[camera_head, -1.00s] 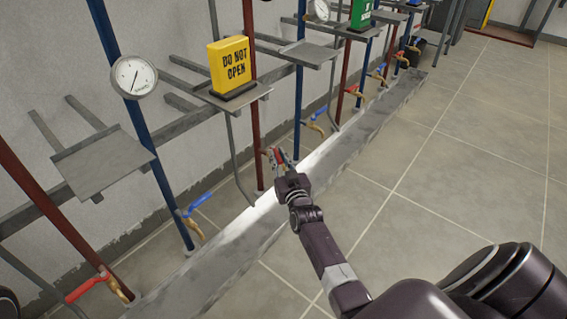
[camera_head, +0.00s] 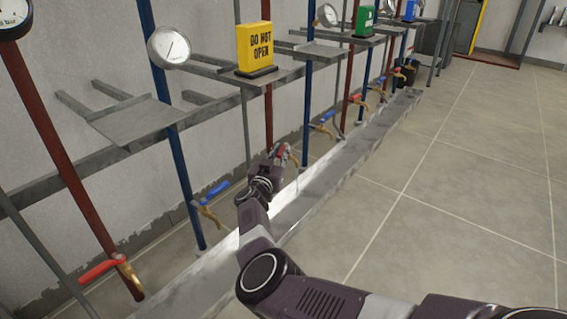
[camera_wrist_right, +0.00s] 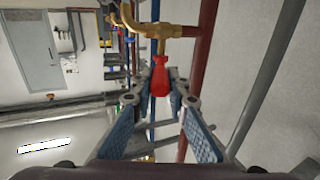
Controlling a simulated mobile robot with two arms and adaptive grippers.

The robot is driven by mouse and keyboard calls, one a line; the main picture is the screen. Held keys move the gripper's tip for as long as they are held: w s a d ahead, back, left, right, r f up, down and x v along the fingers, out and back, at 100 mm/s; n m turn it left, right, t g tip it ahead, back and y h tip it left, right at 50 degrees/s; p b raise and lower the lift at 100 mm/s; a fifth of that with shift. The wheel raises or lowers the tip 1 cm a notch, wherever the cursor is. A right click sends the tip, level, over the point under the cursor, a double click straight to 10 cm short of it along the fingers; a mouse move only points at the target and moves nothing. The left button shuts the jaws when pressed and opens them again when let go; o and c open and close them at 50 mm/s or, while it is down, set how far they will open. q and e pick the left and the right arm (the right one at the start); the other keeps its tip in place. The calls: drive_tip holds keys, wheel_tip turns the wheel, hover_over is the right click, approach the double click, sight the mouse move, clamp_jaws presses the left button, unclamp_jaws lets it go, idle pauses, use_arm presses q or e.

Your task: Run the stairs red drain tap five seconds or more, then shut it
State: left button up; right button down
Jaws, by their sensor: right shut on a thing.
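My right gripper (camera_head: 281,153) reaches the drain tap on the red pipe (camera_head: 268,112) below the yellow DO NOT OPEN sign (camera_head: 256,47). In the right wrist view its fingers (camera_wrist_right: 160,95) are closed around the tap's red handle (camera_wrist_right: 159,76), and the brass tap body (camera_wrist_right: 158,30) shows above it. In the head view the gripper covers most of this tap. I cannot tell clearly whether water runs from it. My left gripper is not in view.
A grey trough (camera_head: 325,185) runs along the wall below the taps. Another red-handled tap (camera_head: 103,270) is at lower left, and a blue-handled tap (camera_head: 212,194) stands between. Gauges (camera_head: 168,47) and brackets line the pipes. The tiled floor (camera_head: 470,180) at right is clear.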

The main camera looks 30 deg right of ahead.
drive_tip(key=shift+w+a+m+g+h+b, duration=0.4)
drive_tip(key=shift+m+g+h+b, duration=0.3)
drive_tip(key=shift+g+b, duration=0.35)
drive_tip(key=shift+r, duration=0.1)
drive_tip(key=c, duration=1.8)
unclamp_jaws()
drive_tip(key=shift+c, duration=0.2)
drive_tip(key=shift+d, duration=0.1)
